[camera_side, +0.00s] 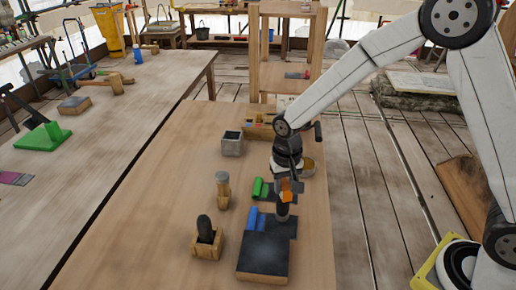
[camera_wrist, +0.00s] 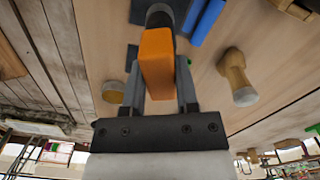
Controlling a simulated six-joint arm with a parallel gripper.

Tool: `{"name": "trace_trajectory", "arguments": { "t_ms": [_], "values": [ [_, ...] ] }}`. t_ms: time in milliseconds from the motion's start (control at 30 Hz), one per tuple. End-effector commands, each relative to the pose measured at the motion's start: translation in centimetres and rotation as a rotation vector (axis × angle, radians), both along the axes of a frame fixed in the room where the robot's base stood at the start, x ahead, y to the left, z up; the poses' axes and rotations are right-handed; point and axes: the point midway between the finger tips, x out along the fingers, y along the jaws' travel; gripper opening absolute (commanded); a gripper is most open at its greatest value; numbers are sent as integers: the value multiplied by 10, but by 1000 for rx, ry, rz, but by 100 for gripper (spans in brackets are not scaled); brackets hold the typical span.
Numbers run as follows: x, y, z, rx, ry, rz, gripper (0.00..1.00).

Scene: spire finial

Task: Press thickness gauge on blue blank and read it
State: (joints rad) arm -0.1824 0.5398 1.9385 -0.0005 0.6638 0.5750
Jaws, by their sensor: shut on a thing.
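My gripper (camera_side: 288,187) is shut on an orange block with a dark round end, likely the thickness gauge (camera_side: 285,197). In the wrist view, the orange body of the gauge (camera_wrist: 157,62) sits between my fingers (camera_wrist: 160,85). Its dark end points away from me. No reading is visible.
A dark-topped block (camera_side: 264,254) is at the front. A wooden tool with a pale head (camera_side: 222,188), a wooden holder with a black handle (camera_side: 206,242) and a grey box (camera_side: 232,145) stand left.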

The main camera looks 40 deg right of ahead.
Motion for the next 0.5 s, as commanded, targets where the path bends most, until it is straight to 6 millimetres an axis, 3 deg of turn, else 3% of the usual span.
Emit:
{"name": "trace_trajectory", "arguments": {
  "t_ms": [500],
  "values": [
    [0, 0, -28, 0, -1, 0, 0]
  ]
}}
